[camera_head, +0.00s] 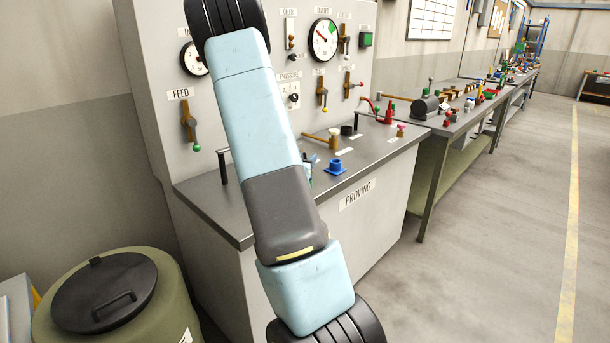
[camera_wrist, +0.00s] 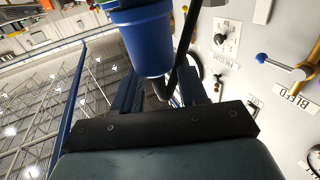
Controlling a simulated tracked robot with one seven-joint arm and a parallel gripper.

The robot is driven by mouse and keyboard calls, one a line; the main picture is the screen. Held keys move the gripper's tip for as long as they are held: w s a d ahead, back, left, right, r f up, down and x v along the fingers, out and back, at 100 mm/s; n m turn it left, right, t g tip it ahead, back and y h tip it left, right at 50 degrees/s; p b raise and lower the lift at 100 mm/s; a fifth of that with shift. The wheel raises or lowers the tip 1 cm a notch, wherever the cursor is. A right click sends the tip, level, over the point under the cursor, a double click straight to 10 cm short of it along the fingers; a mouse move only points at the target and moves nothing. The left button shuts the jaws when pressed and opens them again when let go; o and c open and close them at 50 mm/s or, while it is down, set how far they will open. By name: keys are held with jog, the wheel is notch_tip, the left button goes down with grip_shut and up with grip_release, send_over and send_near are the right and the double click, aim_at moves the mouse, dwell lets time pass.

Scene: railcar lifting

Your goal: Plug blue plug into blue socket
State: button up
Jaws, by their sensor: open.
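A short blue cylindrical fitting with a wide flange, which looks like the blue socket (camera_head: 335,167), stands on the bench top in the head view. In the wrist view, a large blue tapered body with a rim, which looks like the blue plug (camera_wrist: 147,40), is close in front of my gripper (camera_wrist: 158,88). A short dark piece sticks out of its narrow end towards the gap between my fingers. My gripper is open; I cannot tell whether a finger touches the plug. In the head view my arm hides most of the gripper and the plug.
The grey bench (camera_head: 392,150) carries an upright panel (camera_head: 160,75) with gauges and valves. A brass-coloured fitting (camera_head: 334,138) and a black ring (camera_head: 347,130) stand behind the socket. A green drum (camera_head: 125,290) is at lower left. The floor at right is clear.

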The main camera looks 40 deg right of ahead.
jog(key=shift+w+d, duration=0.35)
jog(key=shift+d, duration=0.3)
grip_shut()
